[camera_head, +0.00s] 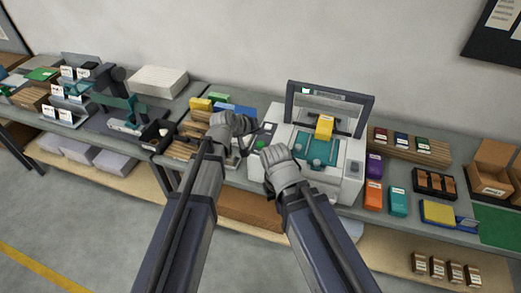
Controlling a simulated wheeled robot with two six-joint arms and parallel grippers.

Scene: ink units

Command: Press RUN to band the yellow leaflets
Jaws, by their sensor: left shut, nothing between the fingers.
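The banding machine (352,152) is a white unit with a dark upright frame and a teal bed, standing on the bench right of centre. A yellow leaflet stack (324,127) sits upright in it, under the frame. A small green button (262,142) shows on the machine's left front panel; its label is too small to read. My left gripper (252,136) is shut and empty, its tips just left of that panel. I cannot tell whether they touch it. My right gripper (283,160) is in front of the machine, and its fingers are hidden by its wrist.
Purple, orange and teal packs (372,195) stand right of the machine. A wooden rack (408,145) with small coloured blocks is behind them. A cardboard box (492,168) is at far right. Brown stacks (185,150) and yellow and blue packs lie to the left.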

